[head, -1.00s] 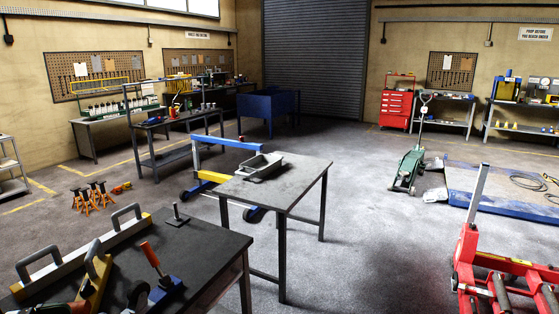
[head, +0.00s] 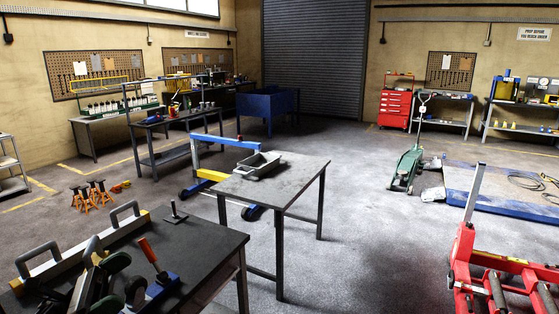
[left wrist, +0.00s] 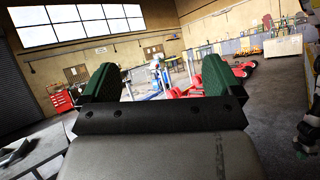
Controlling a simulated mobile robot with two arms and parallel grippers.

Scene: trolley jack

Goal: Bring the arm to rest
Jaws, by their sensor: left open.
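My left gripper (head: 126,277) shows at the lower left of the head view, in front of the near dark bench. It is partly cut off by the bottom edge. In the left wrist view, its two green-padded fingers (left wrist: 160,82) stand wide apart with nothing between them. My right gripper is not in view.
The near bench (head: 205,247) carries a long bar with grey handles (head: 40,262) and a red-handled tool (head: 149,253). A second table (head: 300,180) holds a grey tray (head: 260,165). A red jack (head: 500,268) stands right; a green trolley jack (head: 406,170) stands farther back. Open floor lies between.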

